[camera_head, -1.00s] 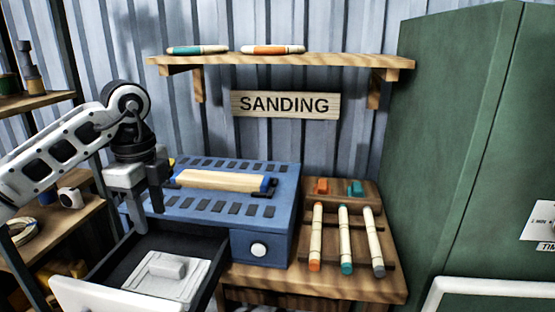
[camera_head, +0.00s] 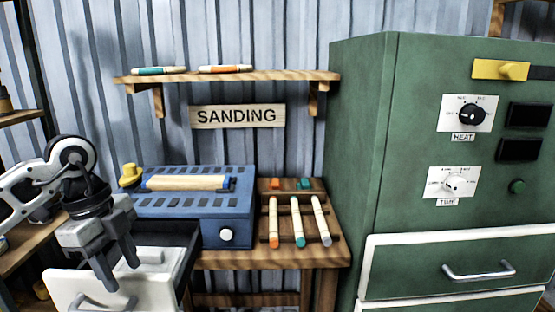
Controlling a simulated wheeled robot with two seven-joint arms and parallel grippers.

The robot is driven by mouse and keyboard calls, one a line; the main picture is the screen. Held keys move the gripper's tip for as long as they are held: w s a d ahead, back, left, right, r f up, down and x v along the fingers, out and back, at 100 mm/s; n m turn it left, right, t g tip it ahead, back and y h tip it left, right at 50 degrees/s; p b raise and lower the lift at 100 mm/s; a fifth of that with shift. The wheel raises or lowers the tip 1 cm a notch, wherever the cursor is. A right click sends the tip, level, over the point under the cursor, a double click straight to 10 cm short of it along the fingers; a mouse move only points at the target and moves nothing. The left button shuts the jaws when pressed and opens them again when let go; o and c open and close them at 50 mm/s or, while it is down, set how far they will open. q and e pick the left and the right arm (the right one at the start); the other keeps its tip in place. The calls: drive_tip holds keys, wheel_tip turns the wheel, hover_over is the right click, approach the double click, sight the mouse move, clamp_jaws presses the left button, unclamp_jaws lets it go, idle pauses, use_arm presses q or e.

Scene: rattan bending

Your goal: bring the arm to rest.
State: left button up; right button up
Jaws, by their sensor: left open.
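My left gripper (camera_head: 121,277) hangs at the lower left on its white and black arm, with its two grey fingers apart and nothing between them. It is in front of a drawer (camera_head: 68,284) with a white front, which stands pulled out below the blue sanding machine (camera_head: 219,207). A pale block lies inside the drawer, partly hidden by the gripper. A light wooden piece (camera_head: 187,182) lies on top of the machine. My right gripper does not show.
A wooden rack (camera_head: 318,187) with several coloured-tip rods stands right of the machine. A shelf (camera_head: 290,75) with two rods hangs above the SANDING sign (camera_head: 238,115).

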use_arm(q)
drive_tip(key=s+d+f+m+t+h, duration=0.1)
drive_tip(key=s+d+t+h, duration=0.1)
drive_tip(key=d+h, duration=0.9)
drive_tip(key=s+d+m+t+h, duration=0.15)
drive_tip(key=d+h, duration=0.55)
drive_tip(key=d, duration=0.7)
drive_tip(key=a+f+n+t+y, duration=0.6)
drive_tip(key=f+n+t+y, duration=0.5)
drive_tip(key=n+t, duration=0.4)
drive_tip(key=s+a+f+n+g+y, duration=0.2)
drive_tip(key=s+f+g+y, duration=0.1)
drive_tip(key=f, duration=0.5)
drive_tip(key=s+a+f+n+g+y, duration=0.2)
drive_tip(key=s+f+g, duration=0.3)
drive_tip(key=s+f, duration=0.3)
drive_tip(key=shift+s+a+f+y, duration=0.15)
drive_tip(key=shift+f+y, duration=0.15)
drive_tip(key=shift+y, duration=0.3)
